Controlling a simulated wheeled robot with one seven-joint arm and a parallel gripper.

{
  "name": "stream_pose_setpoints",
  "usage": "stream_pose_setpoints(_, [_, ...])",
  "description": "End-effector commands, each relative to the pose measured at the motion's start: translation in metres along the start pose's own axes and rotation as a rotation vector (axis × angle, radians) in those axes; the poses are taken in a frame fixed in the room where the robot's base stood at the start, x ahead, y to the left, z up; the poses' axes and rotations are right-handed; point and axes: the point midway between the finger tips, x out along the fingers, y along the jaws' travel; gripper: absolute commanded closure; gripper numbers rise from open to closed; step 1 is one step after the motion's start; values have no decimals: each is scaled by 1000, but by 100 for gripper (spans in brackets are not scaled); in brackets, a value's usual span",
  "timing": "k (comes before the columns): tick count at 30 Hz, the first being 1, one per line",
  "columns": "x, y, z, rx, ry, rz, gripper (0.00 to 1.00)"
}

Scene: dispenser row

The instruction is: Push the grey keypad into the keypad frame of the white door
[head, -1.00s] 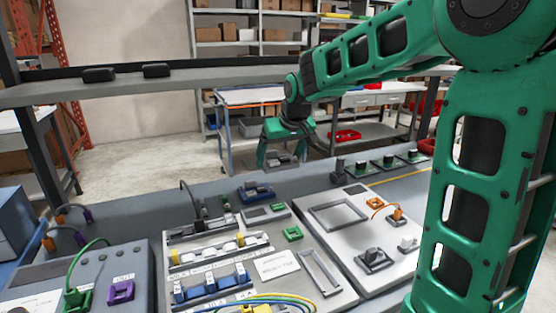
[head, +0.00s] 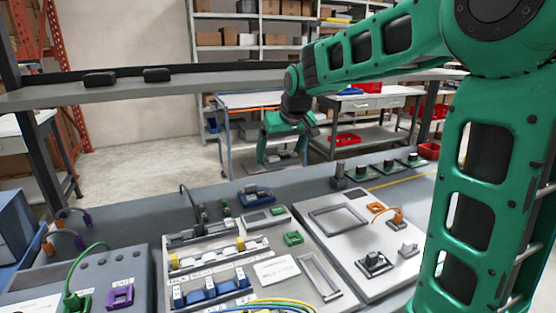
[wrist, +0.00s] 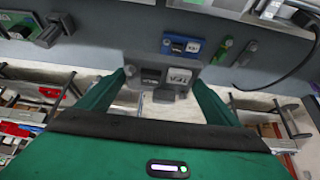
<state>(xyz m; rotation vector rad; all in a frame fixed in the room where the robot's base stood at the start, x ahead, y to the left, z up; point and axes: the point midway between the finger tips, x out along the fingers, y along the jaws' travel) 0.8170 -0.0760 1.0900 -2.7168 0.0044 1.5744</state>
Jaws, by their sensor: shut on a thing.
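My gripper (head: 286,146) hangs past the far side of the bench, pointing down. It is shut on a grey block, likely the grey keypad (head: 284,158). In the wrist view the grey keypad (wrist: 165,78) sits between my green fingertips (wrist: 163,80), with dark and white labelled patches. The white door (head: 334,246) is the light panel right of centre on the bench. Its keypad frame (head: 348,231) is a raised grey rectangle, empty inside. My gripper is well apart from the door, farther back and to its left.
A blue holder (head: 255,196) with grey parts stands at the bench's back, nearest my gripper. The door also bears a dark-based knob (head: 374,263) and an orange plug with a cable (head: 398,219). A grey shelf (head: 190,76) spans above.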

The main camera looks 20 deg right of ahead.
Motion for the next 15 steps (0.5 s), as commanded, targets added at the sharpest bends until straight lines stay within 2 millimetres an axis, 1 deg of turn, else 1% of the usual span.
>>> stream_pose_setpoints(3, [-5, 0, -3, 0, 1, 0, 39])
stream_pose_setpoints(11, [-6, 0, -3, 0, 0, 0, 39])
stream_pose_setpoints(13, [-6, 3, 0, 1, 0, 2, 39])
stream_pose_setpoints(15, [-8, 10, 6, 0, -1, 6, 39])
